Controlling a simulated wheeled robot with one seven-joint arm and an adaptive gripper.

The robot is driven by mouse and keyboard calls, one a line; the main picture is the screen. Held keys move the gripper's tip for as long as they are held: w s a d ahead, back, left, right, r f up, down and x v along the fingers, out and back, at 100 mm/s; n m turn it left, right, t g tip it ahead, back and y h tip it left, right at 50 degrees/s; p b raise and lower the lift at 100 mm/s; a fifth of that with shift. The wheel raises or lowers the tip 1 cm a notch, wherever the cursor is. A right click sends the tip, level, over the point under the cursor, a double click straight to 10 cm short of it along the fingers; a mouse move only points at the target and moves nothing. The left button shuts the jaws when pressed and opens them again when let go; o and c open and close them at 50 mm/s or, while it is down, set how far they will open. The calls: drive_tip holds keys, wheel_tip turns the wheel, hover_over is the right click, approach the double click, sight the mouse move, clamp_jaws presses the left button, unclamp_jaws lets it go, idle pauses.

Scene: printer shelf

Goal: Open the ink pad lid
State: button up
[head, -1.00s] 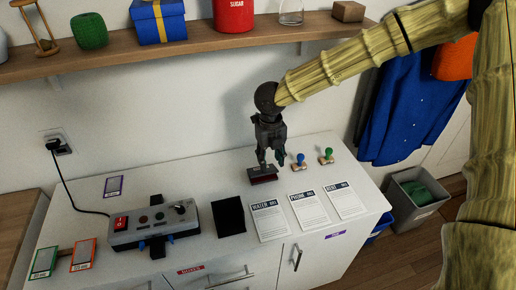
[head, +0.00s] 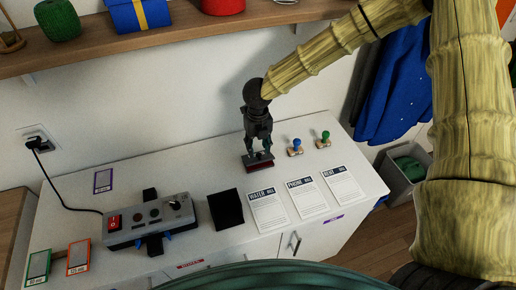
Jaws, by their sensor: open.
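The ink pad (head: 258,165) is a small dark red box with a grey top, near the back of the white cabinet top in the head view. My gripper (head: 257,153) points down right over it, with its fingers apart at the pad's top. The fingers cover part of the pad. I cannot tell whether the fingertips touch the lid, or whether the lid is raised at all.
A blue stamp (head: 296,147) and a green stamp (head: 323,140) stand right of the pad. Several paper forms (head: 304,198) and a black mat (head: 227,209) lie in front. A grey control box (head: 147,222) with a red switch sits at left. A wooden shelf (head: 180,38) runs above.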

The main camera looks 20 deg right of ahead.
drive_tip(key=shift+s+f, duration=0.5)
drive_tip(key=shift+f, duration=0.1)
drive_tip(key=shift+w+f, duration=0.25)
drive_tip(key=shift+f, duration=0.15)
drive_tip(key=shift+s+r, duration=0.15)
drive_tip(key=shift+c, duration=1.1)
clamp_jaws()
